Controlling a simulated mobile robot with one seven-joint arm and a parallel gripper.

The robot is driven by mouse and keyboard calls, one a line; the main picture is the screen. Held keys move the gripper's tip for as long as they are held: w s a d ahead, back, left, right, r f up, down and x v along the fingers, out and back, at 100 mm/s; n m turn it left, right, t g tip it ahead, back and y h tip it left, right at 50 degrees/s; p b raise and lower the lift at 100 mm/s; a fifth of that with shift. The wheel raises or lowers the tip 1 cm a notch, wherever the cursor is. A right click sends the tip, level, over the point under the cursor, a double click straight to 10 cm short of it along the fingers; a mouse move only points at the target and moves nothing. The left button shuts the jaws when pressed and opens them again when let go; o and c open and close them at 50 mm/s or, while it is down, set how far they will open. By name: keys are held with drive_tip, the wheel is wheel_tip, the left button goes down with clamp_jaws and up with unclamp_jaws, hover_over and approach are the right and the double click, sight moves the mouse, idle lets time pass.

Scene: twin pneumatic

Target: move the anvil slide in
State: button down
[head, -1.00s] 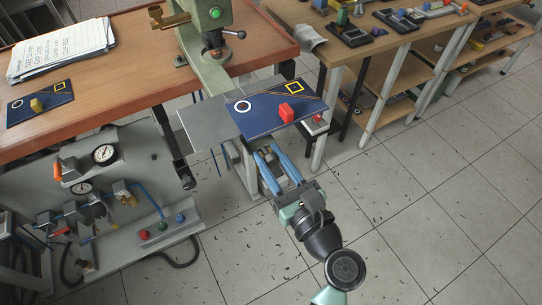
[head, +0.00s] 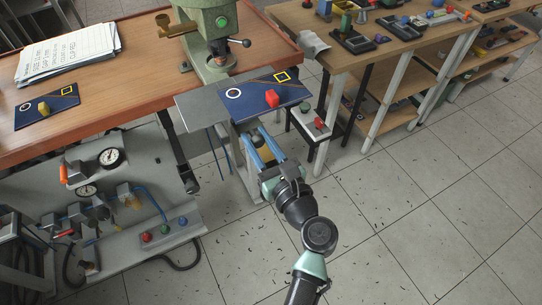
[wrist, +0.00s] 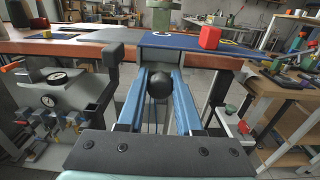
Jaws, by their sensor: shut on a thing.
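The anvil slide is a grey plate (head: 203,111) with a dark blue mat (head: 250,101) on it, under the green press (head: 212,45). The mat bears a white ring, a yellow square outline and a red block (head: 272,98). The slide juts out beyond the bench edge toward me. My gripper (head: 259,139), with two blue fingers, is at the slide's front. In the wrist view a black ball knob (wrist: 159,85) sits between the fingers, and the gripper is shut on it. The red block also shows in the wrist view (wrist: 210,38).
A box with red and green buttons (head: 316,124) stands right of the slide. A panel with gauges and valves (head: 110,190) is at left. Papers (head: 68,50) and another mat with a yellow block (head: 45,108) lie on the bench.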

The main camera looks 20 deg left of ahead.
sight(251, 129)
drive_tip(key=x, duration=0.6)
drive_tip(key=shift+r, duration=0.15)
drive_tip(key=c, duration=0.6)
unclamp_jaws()
drive_tip(key=shift+a, duration=0.2)
drive_tip(key=shift+s+a, duration=0.1)
drive_tip(key=v, duration=1.3)
drive_tip(key=shift+d, duration=0.45)
drive_tip(key=shift+w, duration=0.25)
